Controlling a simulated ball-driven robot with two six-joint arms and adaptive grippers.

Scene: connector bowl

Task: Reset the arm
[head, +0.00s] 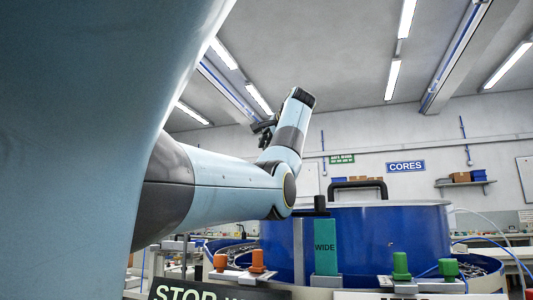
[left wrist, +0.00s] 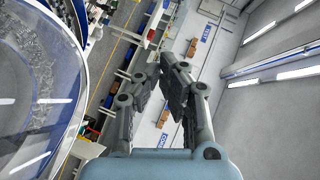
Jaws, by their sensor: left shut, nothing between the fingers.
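My left arm comes in from the left in the head view, bent at the elbow and raised. Its gripper (head: 264,130) is up in the air, left of and above the big blue bowl (head: 378,236), clear of it. In the left wrist view the gripper (left wrist: 160,73) is shut with its dark fingers close together and nothing between them. The bowl's clear-topped rim (left wrist: 78,55) shows at the left of that view, apart from the fingers. My right gripper does not show.
A teal WIDE plate (head: 325,247) stands before the bowl. Orange clamps (head: 257,261) and green clamps (head: 400,264) line the front edge. A black handle (head: 358,187) rises by the bowl's top. A wall shelf (head: 463,181) is far back. The air around the raised gripper is free.

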